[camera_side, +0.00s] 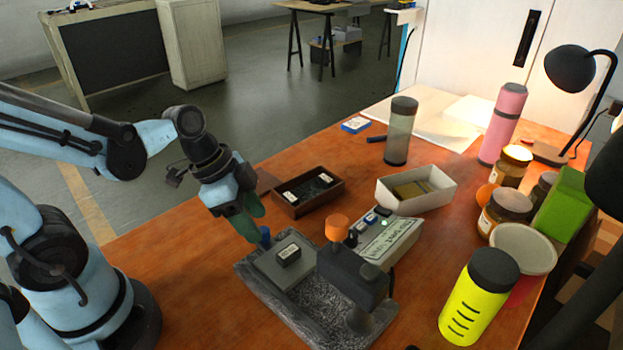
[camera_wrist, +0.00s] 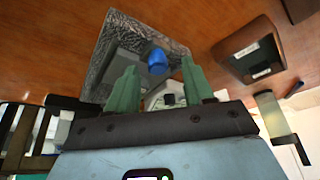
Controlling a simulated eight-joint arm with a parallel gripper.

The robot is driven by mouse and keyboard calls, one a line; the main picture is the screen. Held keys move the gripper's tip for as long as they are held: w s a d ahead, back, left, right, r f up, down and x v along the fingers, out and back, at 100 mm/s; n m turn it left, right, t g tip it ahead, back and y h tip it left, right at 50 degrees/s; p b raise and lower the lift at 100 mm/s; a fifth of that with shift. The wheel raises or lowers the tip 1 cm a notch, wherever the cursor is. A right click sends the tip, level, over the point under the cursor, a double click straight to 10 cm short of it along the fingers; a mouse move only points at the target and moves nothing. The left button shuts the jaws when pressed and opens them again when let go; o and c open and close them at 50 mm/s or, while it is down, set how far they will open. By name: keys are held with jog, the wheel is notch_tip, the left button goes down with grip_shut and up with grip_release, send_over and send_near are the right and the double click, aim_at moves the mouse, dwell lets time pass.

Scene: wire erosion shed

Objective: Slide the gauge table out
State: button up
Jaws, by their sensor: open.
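The gauge table (camera_side: 268,264) is a flat grey plate on a speckled grey stone base (camera_side: 290,314), with a small dark labelled block (camera_side: 289,253) on top. A blue knob (camera_side: 265,236) stands at its far left end. My gripper (camera_side: 256,226), with green fingers, is open just above and beside the knob. In the wrist view the blue knob (camera_wrist: 157,61) appears between and beyond the open fingertips (camera_wrist: 160,66); I see no clear contact. A dark gauge body (camera_side: 352,278) with an orange cap (camera_side: 337,228) stands over the base's right part.
A dark tray (camera_side: 309,207) lies behind the base, with a white open box (camera_side: 440,201) to its right. A sloped labelled control box (camera_side: 389,242) stands close behind the gauge. A yellow bottle (camera_side: 474,305) and jars line the right side. The table front left of the base is clear.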

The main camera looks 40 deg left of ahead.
jog(key=v, duration=1)
jog(key=shift+r, duration=0.25)
jog(key=shift+s+a, duration=0.1)
jog(key=w+f+n+t+y, duration=0.1)
jog(key=n, duration=0.2)
jog(key=w+n+t+y, duration=0.1)
jog(key=w+n, duration=0.1)
jog(key=n, duration=0.1)
jog(key=w+f+n+t+y, duration=0.1)
jog(key=w+n+t, duration=0.1)
jog(key=n, duration=0.1)
jog(key=shift+a+f, duration=0.15)
jog(key=shift+f, duration=0.15)
